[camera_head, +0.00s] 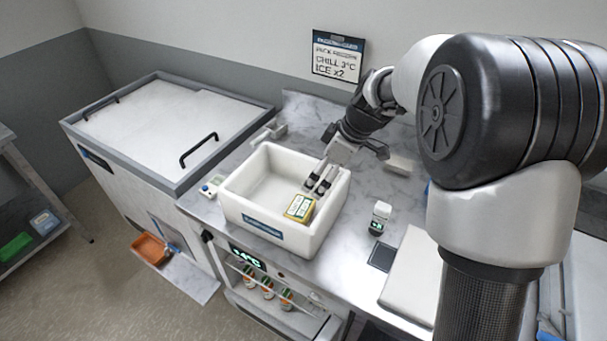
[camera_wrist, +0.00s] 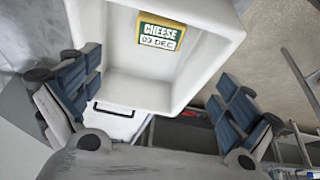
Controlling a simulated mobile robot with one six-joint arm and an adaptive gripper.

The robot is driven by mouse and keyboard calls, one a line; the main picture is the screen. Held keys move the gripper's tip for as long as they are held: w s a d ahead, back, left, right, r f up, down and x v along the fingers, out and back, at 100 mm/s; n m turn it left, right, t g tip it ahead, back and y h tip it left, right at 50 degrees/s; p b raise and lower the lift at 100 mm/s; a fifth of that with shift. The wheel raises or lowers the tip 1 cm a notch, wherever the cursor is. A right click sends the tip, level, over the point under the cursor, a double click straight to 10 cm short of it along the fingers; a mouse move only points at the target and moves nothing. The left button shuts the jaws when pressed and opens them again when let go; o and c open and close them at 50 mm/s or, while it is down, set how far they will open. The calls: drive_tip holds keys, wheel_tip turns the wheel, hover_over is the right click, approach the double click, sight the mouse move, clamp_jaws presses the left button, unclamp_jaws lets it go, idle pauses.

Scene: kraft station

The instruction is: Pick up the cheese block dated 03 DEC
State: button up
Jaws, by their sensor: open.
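The cheese block (camera_head: 300,207) is yellow with a green and white label and lies in the front right corner of the white bin (camera_head: 253,182). In the wrist view the label of the cheese block (camera_wrist: 161,34) reads CHEESE 03 DEC, near the top of the picture. My gripper (camera_head: 317,184) reaches down over the right part of the bin, just behind the block. In the wrist view my gripper (camera_wrist: 155,98) has its fingers wide apart with nothing between them, and the block shows above the gap.
The bin's walls stand close around the block. A lidded chest (camera_head: 150,110) stands at left. A wall sign (camera_head: 338,56) reads CHILL 3°C, ICE x2.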

sight(301, 207)
drive_tip(key=b+x, duration=0.3)
drive_tip(key=x, duration=0.9)
drive_tip(key=shift+w+a+f, duration=0.1)
drive_tip(key=shift+w+f, duration=0.1)
drive_tip(key=shift+f, duration=0.1)
drive_tip(key=b+x, duration=0.1)
drive_tip(key=x, duration=0.4)
drive_tip(key=shift+f+b, duration=0.2)
drive_tip(key=shift+b, duration=0.1)
drive_tip(key=shift+r, duration=0.1)
drive_tip(key=c, duration=1.2)
